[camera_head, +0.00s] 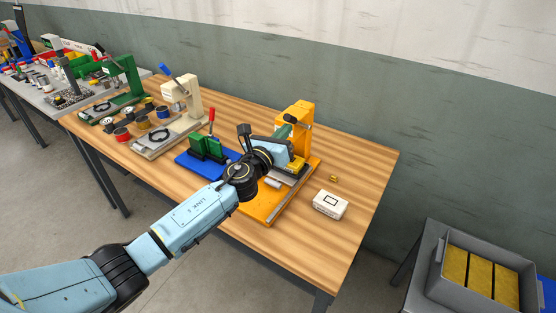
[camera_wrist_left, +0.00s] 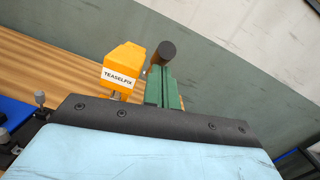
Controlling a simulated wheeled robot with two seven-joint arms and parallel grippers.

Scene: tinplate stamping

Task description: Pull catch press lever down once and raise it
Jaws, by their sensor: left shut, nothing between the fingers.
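The orange press (camera_head: 299,112) stands on an orange base (camera_head: 262,208) near the table's right side. In the left wrist view its head (camera_wrist_left: 124,65) carries a white TEASELFIX label. A dark round bar end (camera_wrist_left: 162,52), seemingly the lever's grip, shows just beyond the fingertips; I cannot tell whether they touch. My left gripper (camera_head: 287,124) is in front of the press, at its head. Its green fingers (camera_wrist_left: 164,86) are shut with nothing between them. The gripper body and wrist hide much of the press and its lever. My right gripper is not in view.
A blue base with a green fixture (camera_head: 208,147) and red handle stands left of the press. A cream press (camera_head: 185,98) is farther left. A white box (camera_head: 330,204) lies to the right on the wooden table (camera_head: 370,165). A grey bin (camera_head: 440,280) stands at lower right.

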